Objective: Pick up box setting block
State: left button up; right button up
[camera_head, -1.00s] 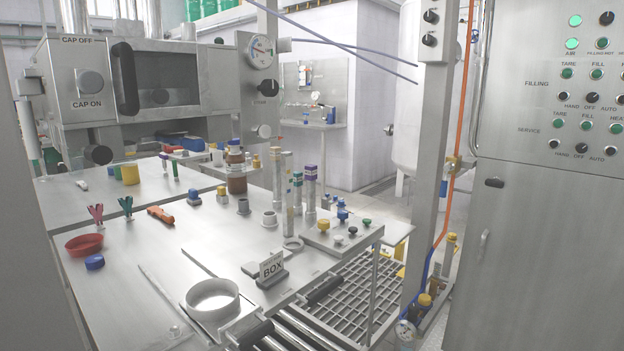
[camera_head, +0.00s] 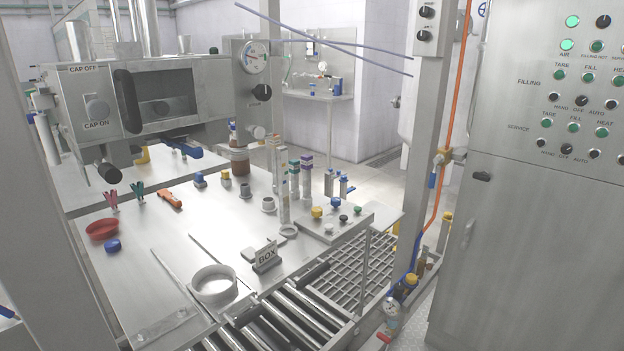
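The box setting block (camera_head: 266,256) is a small dark block with an upright plate lettered "BOX". It stands on the steel table (camera_head: 150,240) near the table's right edge, by the rollers. It is behind and to the right of a white ring (camera_head: 214,284). Nothing touches it from above. Neither of my grippers shows in the head view.
A small raised plate with coloured knobs (camera_head: 335,222) and several upright tubes (camera_head: 295,180) stand behind the block. A roller conveyor (camera_head: 290,315) runs along the front. A steel post (camera_head: 425,150) and a control cabinet (camera_head: 540,230) stand at the right.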

aim_at(306, 160)
jog(key=i+l, duration=0.25)
jog(key=l, duration=0.15)
jog(key=i+l+u, duration=0.1)
jog(key=i+l, duration=0.45)
jog(key=l, duration=0.2)
jog(key=i+l, duration=0.25)
jog(key=l, duration=0.15)
jog(key=u, duration=0.05)
